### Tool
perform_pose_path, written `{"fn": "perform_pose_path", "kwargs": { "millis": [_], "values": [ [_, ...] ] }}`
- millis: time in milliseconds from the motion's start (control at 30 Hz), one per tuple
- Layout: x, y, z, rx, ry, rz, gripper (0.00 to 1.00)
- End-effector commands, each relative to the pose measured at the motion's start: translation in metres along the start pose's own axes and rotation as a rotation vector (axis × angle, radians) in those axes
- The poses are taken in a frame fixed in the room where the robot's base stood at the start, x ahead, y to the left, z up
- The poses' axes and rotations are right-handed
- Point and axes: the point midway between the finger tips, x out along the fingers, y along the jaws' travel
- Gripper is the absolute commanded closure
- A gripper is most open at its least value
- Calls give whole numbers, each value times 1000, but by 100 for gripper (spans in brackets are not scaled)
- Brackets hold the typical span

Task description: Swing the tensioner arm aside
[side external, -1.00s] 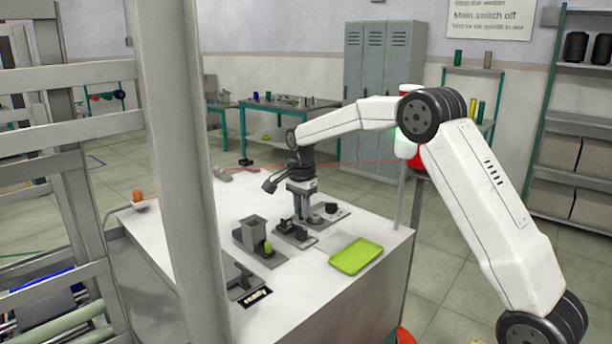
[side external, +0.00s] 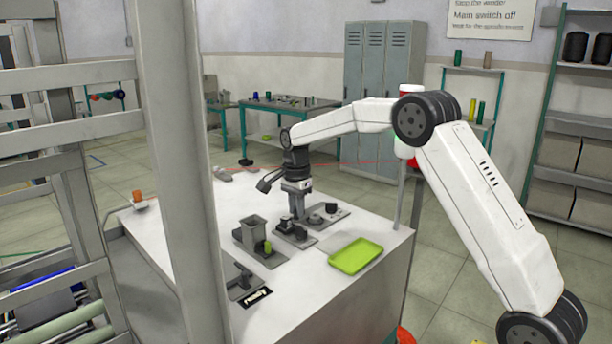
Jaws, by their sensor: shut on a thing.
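My gripper (side external: 297,214) points down over the dark winder fixtures on the white bench. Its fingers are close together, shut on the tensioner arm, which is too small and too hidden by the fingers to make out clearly. The dark winder base plate (side external: 299,240) lies under and in front of the fingers. Beside it on the right is another dark plate with a small round dark part (side external: 331,208).
A grey box-shaped holder (side external: 253,228) with a small yellow-green bobbin (side external: 267,247) stands left of the gripper. A lime-green tray (side external: 356,256) lies to the right, near the bench edge. A thin red thread (side external: 385,162) runs behind my wrist. Bare bench (side external: 310,290) lies in front.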

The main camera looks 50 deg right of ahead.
Motion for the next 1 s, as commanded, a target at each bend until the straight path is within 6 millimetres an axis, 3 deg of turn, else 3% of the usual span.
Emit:
{"fn": "perform_pose_path", "kwargs": {
  "millis": [700,733,800,1000],
  "values": [
    [0,-5,6,-2,-4,-6,99],
    [0,-5,6,-2,-4,-6,68],
    [0,-5,5,-2,-4,-5,50],
    [1,-4,4,-1,-3,-1,50]
  ]
}}
